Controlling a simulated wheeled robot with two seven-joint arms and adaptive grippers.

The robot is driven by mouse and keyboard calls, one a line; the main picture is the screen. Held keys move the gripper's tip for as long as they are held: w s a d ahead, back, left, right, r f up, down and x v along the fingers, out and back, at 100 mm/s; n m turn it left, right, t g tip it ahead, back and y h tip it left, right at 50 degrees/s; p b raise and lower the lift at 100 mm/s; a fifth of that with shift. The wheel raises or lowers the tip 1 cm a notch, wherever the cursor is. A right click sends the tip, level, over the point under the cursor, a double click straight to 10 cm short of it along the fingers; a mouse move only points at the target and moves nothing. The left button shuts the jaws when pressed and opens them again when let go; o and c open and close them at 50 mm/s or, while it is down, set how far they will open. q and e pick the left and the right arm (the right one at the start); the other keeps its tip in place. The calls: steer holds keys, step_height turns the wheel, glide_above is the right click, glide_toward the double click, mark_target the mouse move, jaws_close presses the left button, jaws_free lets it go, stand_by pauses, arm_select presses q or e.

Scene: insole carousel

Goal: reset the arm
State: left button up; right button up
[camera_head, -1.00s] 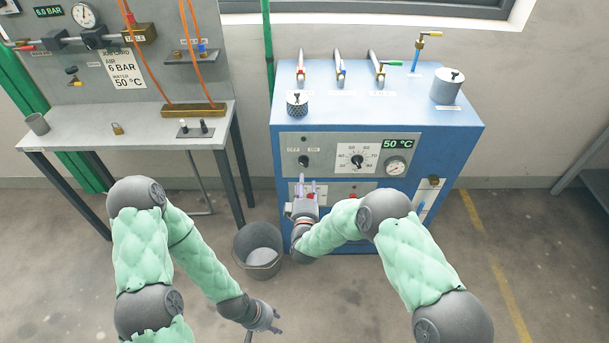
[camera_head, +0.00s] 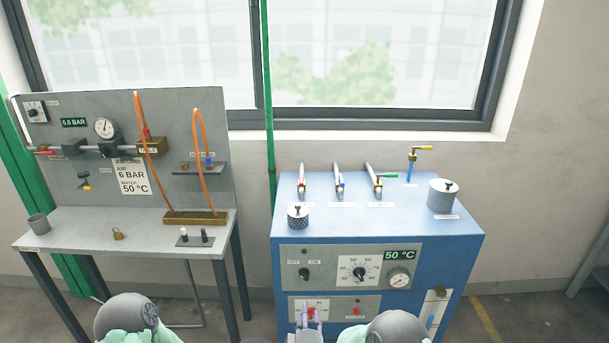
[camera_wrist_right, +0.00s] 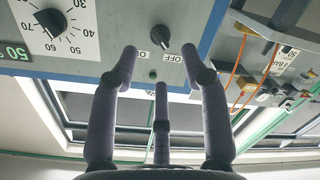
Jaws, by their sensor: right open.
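My right gripper (camera_head: 308,315) is at the bottom of the head view, in front of the lower panel of the blue cabinet (camera_head: 400,220). In the right wrist view its three lilac fingers (camera_wrist_right: 158,68) are spread with nothing between them. Beyond them, that view shows the OFF/ON knob (camera_wrist_right: 163,36) and the temperature dial (camera_wrist_right: 52,22). Contact with the panel cannot be made out. My left gripper is out of view; only part of my left arm shows at the bottom left.
The cabinet carries several taps, a knurled pot (camera_head: 298,217), a grey cylinder (camera_head: 442,196) and a 50 °C display (camera_head: 402,255). A gap separates bench and cabinet.

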steer(key=s+d+f+m+g+y, duration=0.1)
steer(key=s+d+f+m+g, duration=0.3)
steer(key=f, duration=0.3)
steer(key=s+d+f+m+g+y, duration=0.1)
steer(key=s+d+f+g, duration=0.1)
steer(key=s+f+g, duration=0.4)
steer(key=s+d+f+m+g+y, duration=0.1)
steer(key=s+f+m+g, duration=0.1)
steer(key=s, duration=0.9)
steer(key=s+d+f+m+g+p, duration=0.1)
steer(key=s+d+f+m+g, duration=0.1)
steer(key=s, duration=0.9)
steer(key=f+m+g, duration=0.1)
steer(key=m+g, duration=0.1)
steer(key=shift+s+f+g+y, duration=0.15)
steer(key=shift+s+g+y, duration=0.15)
steer(key=shift+s+y, duration=0.1)
